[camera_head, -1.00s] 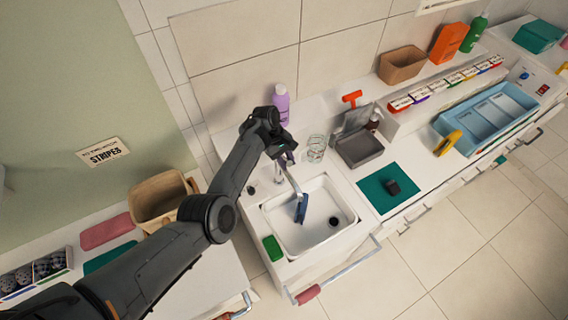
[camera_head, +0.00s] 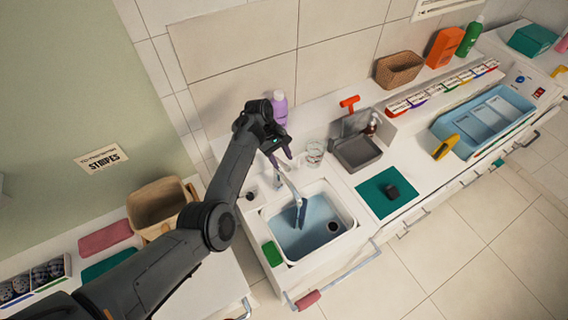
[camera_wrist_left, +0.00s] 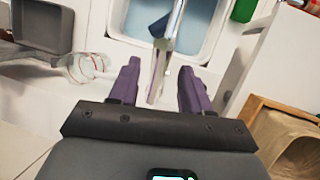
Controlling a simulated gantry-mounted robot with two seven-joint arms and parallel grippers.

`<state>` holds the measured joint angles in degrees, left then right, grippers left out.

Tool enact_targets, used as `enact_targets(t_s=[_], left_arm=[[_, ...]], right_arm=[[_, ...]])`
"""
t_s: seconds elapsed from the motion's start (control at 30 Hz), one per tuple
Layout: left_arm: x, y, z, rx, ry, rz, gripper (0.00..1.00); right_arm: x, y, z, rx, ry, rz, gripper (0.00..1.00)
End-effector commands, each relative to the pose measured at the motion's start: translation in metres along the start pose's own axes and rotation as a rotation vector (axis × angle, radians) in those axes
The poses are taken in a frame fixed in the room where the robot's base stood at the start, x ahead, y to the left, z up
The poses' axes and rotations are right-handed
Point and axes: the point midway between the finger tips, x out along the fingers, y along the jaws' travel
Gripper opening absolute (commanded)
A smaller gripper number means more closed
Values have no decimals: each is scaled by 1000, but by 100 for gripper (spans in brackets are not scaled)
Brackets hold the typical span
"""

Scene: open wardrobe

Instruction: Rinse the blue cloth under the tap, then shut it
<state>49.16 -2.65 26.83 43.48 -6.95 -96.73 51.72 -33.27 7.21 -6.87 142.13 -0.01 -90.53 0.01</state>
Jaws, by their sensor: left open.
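The white sink (camera_head: 337,246) holds pale blue water across its basin. The metal tap (camera_head: 288,184) reaches over it, and a pale streak hangs below its spout. A small dark blue piece, probably the blue cloth (camera_head: 301,217), shows at the spout end in the head view; its lower part is unclear. In the left wrist view a dark blue patch sits beside the tap (camera_wrist_left: 163,55). My left gripper (camera_head: 280,158) is at the back of the sink; its purple fingers (camera_wrist_left: 160,88) are apart on either side of the tap's near end. Contact cannot be told. My right gripper is out of view.
A drinking glass (camera_head: 314,153) and a lilac bottle (camera_head: 279,108) stand near my left gripper. A green sponge (camera_head: 271,253) lies on the sink's left edge. A grey bin (camera_head: 357,153) and a teal mat (camera_head: 374,198) are to the right. A rail runs along the front.

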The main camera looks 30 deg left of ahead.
Motion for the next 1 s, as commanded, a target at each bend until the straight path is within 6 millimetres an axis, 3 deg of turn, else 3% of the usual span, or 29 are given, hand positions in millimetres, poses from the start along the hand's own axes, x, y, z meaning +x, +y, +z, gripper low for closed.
enact_targets(t_s=[0.2,0.4,1.0], left_arm=[[-37,0,-1,-1,2,2,48],[-59,0,0,-1,1,1,48],[-66,0,0,-1,0,0,48]], right_arm=[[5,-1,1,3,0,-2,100],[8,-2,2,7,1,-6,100],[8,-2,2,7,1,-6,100]])
